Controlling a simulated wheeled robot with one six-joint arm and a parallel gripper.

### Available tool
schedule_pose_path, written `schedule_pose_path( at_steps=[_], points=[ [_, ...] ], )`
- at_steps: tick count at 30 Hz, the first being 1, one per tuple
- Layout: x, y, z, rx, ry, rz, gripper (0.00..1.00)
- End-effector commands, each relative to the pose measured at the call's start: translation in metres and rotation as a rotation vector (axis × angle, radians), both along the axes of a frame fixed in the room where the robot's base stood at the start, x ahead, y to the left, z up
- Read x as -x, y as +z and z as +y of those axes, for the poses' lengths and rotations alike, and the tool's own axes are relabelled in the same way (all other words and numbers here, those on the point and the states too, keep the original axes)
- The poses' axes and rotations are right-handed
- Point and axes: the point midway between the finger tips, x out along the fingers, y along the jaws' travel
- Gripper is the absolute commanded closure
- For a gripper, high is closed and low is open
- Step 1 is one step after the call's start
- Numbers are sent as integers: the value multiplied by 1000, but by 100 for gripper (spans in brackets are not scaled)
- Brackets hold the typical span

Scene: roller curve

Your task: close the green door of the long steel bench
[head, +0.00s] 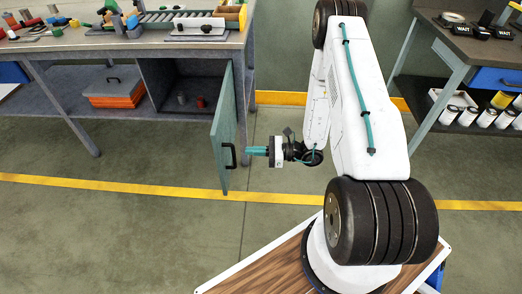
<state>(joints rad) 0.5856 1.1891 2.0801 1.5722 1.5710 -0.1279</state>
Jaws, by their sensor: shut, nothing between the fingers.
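The green door (224,130) of the long steel bench (120,40) stands open, swung out toward me on its right-hand side. Its dark handle (229,155) is on the face turned to the right. The cupboard (175,84) behind it is open to view, with a grey and a red small item inside. My gripper (250,151) is shut and empty. Its teal fingers point left at the door, close to the handle on its right. I cannot tell whether the fingertips touch the handle or the door.
An orange box (115,92) sits on the bench's lower shelf. A roller track (170,20) and several small parts lie on the bench top. A second table (470,45) stands at the right, with white cans (468,112) on its lower shelf. The floor before the door is clear.

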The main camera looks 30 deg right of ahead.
Motion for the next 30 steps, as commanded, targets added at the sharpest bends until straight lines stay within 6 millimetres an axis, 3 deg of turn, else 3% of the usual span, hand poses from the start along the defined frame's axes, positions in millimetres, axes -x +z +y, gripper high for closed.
schedule_pose_path(
  at_steps=[6,12,19,30],
  points=[
    [-26,0,40,-1,4,-1,100],
    [-42,0,64,0,2,0,100],
    [-49,0,72,0,-1,0,100],
    [-50,0,71,0,-4,0,100]
  ],
)
